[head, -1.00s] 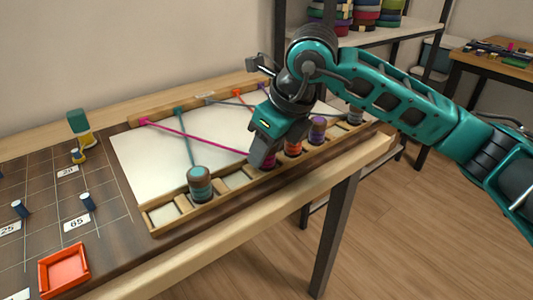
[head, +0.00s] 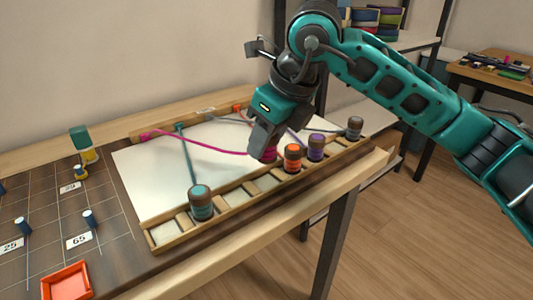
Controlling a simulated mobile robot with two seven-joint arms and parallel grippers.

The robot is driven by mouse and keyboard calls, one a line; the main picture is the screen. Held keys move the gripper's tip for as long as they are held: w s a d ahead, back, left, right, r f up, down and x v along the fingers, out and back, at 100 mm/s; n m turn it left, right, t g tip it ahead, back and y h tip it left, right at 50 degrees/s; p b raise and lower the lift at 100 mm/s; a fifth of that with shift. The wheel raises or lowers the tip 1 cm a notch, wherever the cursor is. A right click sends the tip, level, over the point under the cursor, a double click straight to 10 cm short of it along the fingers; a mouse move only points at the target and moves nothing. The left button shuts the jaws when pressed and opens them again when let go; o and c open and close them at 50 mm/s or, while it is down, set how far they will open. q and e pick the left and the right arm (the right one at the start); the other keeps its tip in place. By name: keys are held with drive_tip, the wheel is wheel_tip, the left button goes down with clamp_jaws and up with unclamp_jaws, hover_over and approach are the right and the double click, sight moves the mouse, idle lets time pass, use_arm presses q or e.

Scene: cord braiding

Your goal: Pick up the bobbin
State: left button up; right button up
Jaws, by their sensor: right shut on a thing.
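My right gripper (head: 264,149) is shut on a magenta bobbin (head: 268,154), mostly hidden by the fingers, and holds it over the front slotted rail. A slack magenta cord runs from it to the far left of the white board (head: 150,180). A teal bobbin (head: 201,203) stands in the rail (head: 239,197) at the left. An orange bobbin (head: 292,158), a purple bobbin (head: 316,148) and a grey bobbin (head: 355,128) stand in the rail to the right of my gripper. My left gripper is not in view.
An orange-red tray (head: 67,282) lies at the front left of the table. Small blue-topped pegs, number cards and a green-and-yellow item (head: 82,142) stand on the dark grid at left. A shelf rack (head: 420,60) stands behind my right arm.

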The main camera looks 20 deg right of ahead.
use_arm(q)
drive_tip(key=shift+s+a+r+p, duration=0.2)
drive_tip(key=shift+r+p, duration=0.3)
drive_tip(key=shift+p, duration=0.25)
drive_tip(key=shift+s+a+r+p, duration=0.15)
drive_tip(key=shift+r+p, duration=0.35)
drive_tip(key=shift+p, duration=0.25)
use_arm(e)
wheel_tip(320, 180, up, 14)
drive_tip(key=shift+r, duration=0.2)
